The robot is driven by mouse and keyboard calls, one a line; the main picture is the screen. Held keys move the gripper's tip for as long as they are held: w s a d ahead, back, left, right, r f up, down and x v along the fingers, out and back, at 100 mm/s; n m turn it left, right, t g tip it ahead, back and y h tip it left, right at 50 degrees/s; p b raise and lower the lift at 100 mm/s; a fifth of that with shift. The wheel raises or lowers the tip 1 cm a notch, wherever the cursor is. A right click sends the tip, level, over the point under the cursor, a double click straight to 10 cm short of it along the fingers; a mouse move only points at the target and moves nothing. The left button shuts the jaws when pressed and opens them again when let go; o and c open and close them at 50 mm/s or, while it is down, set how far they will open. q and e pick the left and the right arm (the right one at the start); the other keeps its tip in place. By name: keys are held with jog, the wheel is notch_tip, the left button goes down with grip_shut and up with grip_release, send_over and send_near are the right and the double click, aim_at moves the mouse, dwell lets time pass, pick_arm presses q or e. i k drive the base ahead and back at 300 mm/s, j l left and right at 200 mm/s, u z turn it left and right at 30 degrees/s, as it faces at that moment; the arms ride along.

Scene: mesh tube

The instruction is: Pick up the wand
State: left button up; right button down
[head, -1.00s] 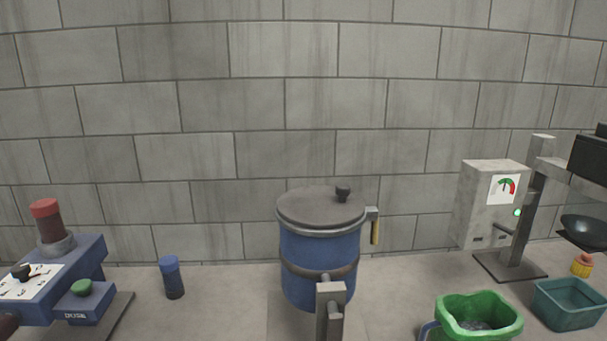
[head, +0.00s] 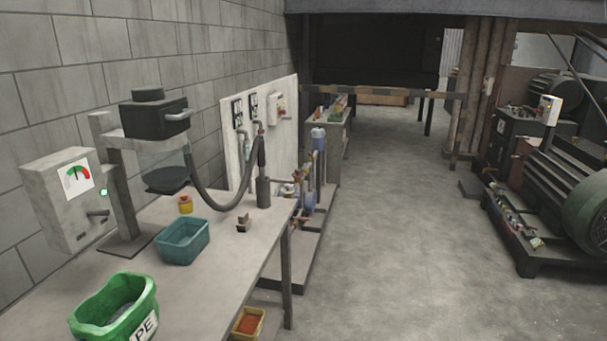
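A dark upright wand-like tool (head: 263,182) stands near the far right end of the grey workbench (head: 225,245). Its lower part is a thick dark cylinder and its upper part is thinner. A dark hose (head: 207,198) loops from the black-topped machine (head: 155,120) to this tool. I take it to be the wand, though it is small here and its lower fixing is unclear. Neither of my grippers is in view.
On the bench are a green bucket marked PE (head: 115,310), a teal bin (head: 182,241), a yellow-red pot (head: 185,204) and a small brown block (head: 243,222). A yellow bin (head: 247,323) sits below the bench edge. Open floor (head: 400,230) lies to the right, before large machinery (head: 560,190).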

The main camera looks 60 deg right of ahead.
aim_at(261, 156)
jog(key=z, duration=1.7)
